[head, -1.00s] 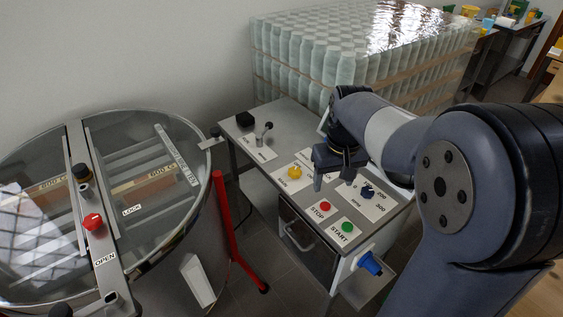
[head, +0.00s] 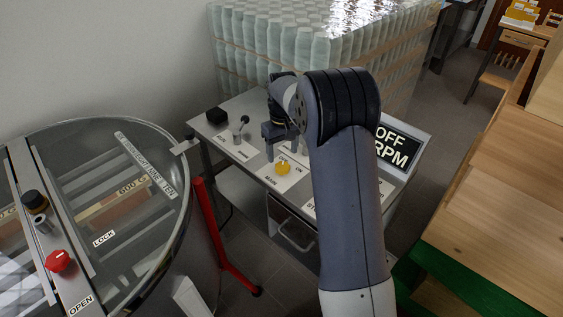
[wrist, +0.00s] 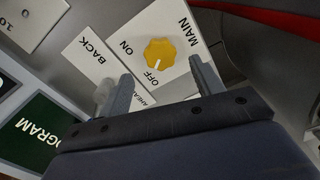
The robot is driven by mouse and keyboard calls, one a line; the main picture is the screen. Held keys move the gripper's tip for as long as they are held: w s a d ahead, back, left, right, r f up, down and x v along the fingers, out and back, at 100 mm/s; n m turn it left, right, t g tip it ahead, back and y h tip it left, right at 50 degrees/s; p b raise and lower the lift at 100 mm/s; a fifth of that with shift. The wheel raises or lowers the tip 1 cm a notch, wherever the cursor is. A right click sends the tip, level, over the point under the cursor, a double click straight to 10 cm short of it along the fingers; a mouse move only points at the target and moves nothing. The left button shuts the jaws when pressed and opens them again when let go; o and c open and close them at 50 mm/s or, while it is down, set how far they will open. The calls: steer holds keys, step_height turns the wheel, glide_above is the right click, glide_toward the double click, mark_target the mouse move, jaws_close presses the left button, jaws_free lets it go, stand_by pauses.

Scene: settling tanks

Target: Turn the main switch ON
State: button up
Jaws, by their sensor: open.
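The main switch is a yellow knob (head: 283,168) on a white plate marked MAIN, OFF and ON, on the panel top. In the wrist view the yellow knob (wrist: 160,50) shows its white pointer mark toward OFF. My gripper (head: 280,150) is above the panel, just behind the knob in the head view. In the wrist view my gripper (wrist: 161,72) is open, with one finger to each side below the knob. Its fingers look empty and apart from the knob.
A small lever (head: 240,132) and a black block (head: 216,115) stand left on the panel. A display (head: 397,147) reads OFF RPM at right. A lidded round tank (head: 110,200) with a red knob (head: 61,261) stands left. Wrapped jars (head: 300,40) are stacked behind. My arm hides the panel's right part.

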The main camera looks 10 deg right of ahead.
mark_target(282, 166)
steer(key=shift+f, duration=2.8)
steer(key=shift+c, duration=0.5)
steer(key=c, duration=0.9)
